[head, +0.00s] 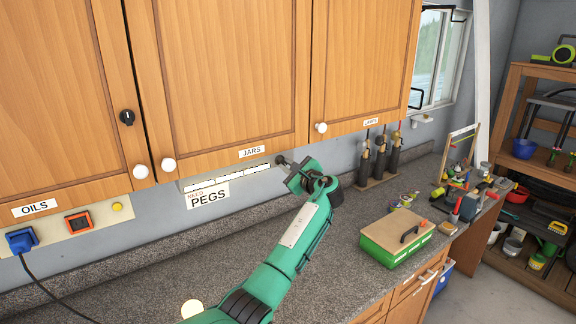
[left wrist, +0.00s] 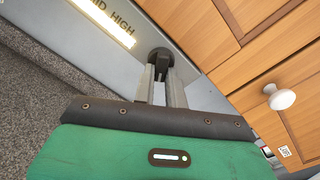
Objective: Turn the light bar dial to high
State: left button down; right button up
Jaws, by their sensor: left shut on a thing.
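The light bar (head: 228,180) is a pale strip under the JARS cabinet, above a PEGS sign. In the left wrist view, the light bar (left wrist: 103,20) glows, with the words MID and HIGH beside it. The black dial (left wrist: 160,57) sits at the bar's end. My left gripper (left wrist: 161,76) is shut on the dial, one grey finger on each side. In the head view, my left gripper (head: 286,163) reaches up to the bar's right end, where the dial is hard to make out. The dial's setting cannot be read. My right gripper is not in view.
Wooden cabinets with white knobs (head: 321,127) hang just above my gripper. Dark bottles (head: 380,160) stand against the wall to its right. A green box (head: 398,238) with a tan lid sits on the counter (head: 150,270). A blue plug (head: 22,240) is at the left.

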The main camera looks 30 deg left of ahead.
pick_arm(q)
jog(key=shift+f, duration=0.15)
jog(key=c, duration=1.4)
grip_release()
jog(key=shift+c, duration=0.2)
jog(key=shift+s+d+b, duration=0.15)
jog(key=shift+d+b, duration=0.25)
jog(key=shift+d, duration=0.1)
jog(key=b+v, duration=0.6)
jog(key=v, duration=0.7)
jog(key=shift+a, duration=0.1)
